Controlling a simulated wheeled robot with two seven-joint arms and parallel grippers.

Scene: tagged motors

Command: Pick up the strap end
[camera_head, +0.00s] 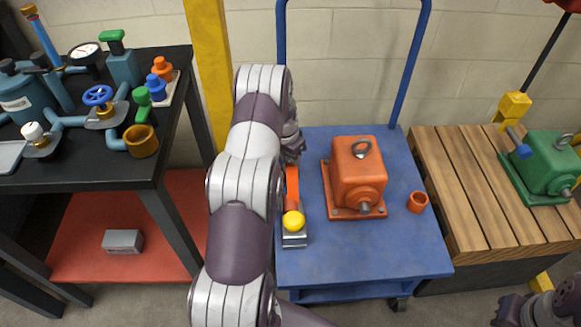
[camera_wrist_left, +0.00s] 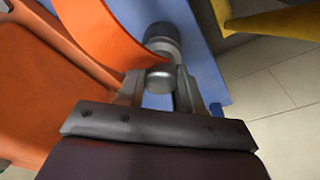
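An orange strap (camera_head: 291,185) lies along the left side of the blue cart, running to a silver block with a yellow knob (camera_head: 293,221). In the left wrist view a broad orange band (camera_wrist_left: 105,30) curves down to a grey metal cylinder (camera_wrist_left: 162,45), perhaps the strap end. My left gripper (camera_wrist_left: 160,88) has one finger on each side of the cylinder's near rounded end. Whether the fingers press on it cannot be told. In the head view my left gripper (camera_head: 293,145) is largely hidden behind my arm. My right gripper (camera_head: 508,310) is at the lower right, partly cut off.
An orange motor (camera_head: 357,165) and a small orange cup (camera_head: 417,201) stand on the blue cart (camera_head: 360,262). A slatted wooden bench (camera_head: 465,190) with a green motor (camera_head: 548,163) is right. A black table (camera_head: 90,170) with pipework is left. A yellow post (camera_head: 208,70) stands behind my arm.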

